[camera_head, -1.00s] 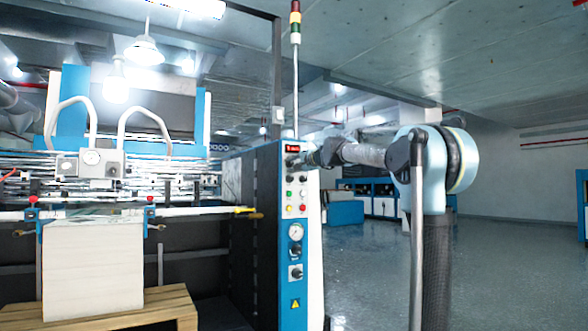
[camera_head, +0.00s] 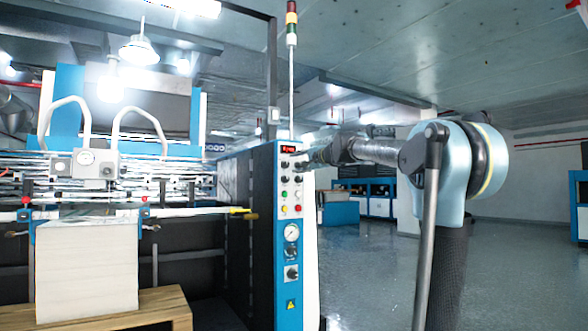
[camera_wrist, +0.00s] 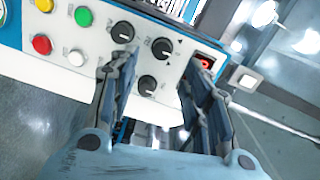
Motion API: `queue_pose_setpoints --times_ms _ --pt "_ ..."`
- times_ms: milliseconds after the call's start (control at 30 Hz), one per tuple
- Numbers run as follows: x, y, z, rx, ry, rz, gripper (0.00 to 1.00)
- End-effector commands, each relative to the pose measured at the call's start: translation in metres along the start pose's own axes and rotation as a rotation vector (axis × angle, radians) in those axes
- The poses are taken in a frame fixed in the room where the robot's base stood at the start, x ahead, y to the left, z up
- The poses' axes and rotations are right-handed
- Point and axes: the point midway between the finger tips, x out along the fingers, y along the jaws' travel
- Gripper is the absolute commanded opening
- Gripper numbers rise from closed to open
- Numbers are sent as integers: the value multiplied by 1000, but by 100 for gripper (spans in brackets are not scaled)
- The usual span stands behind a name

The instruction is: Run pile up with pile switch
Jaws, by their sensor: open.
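The paper pile (camera_head: 87,275) is a white block on a wooden pallet (camera_head: 165,310) at the lower left of the head view. The blue and white control panel (camera_head: 291,225) stands at centre. Its upper part shows in the wrist view, with black rotary knobs (camera_wrist: 122,30) and a red display (camera_wrist: 203,62). I cannot read which knob is the pile switch. My gripper (camera_wrist: 163,78) is open in front of the panel, its two fingers on either side of the lower knob (camera_wrist: 147,84). I cannot tell whether they touch it. In the head view the gripper is small beside the panel's upper edge.
Green (camera_wrist: 42,43), red (camera_wrist: 82,16), yellow and white buttons lie left of the knobs in the wrist view. A gauge (camera_head: 291,233) and lower knobs sit further down the panel. A signal tower (camera_head: 291,22) rises above it. The floor (camera_head: 370,265) at right is clear.

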Motion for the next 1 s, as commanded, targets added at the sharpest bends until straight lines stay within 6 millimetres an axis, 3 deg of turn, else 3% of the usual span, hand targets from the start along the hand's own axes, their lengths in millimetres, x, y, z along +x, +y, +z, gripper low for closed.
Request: queue_pose_setpoints --times_ms 133,333,1000 --pt "-22 1 -1 1 2 0 44" --pt "-38 1 0 1 1 0 44" --pt "-45 6 4 -13 -8 8 44"
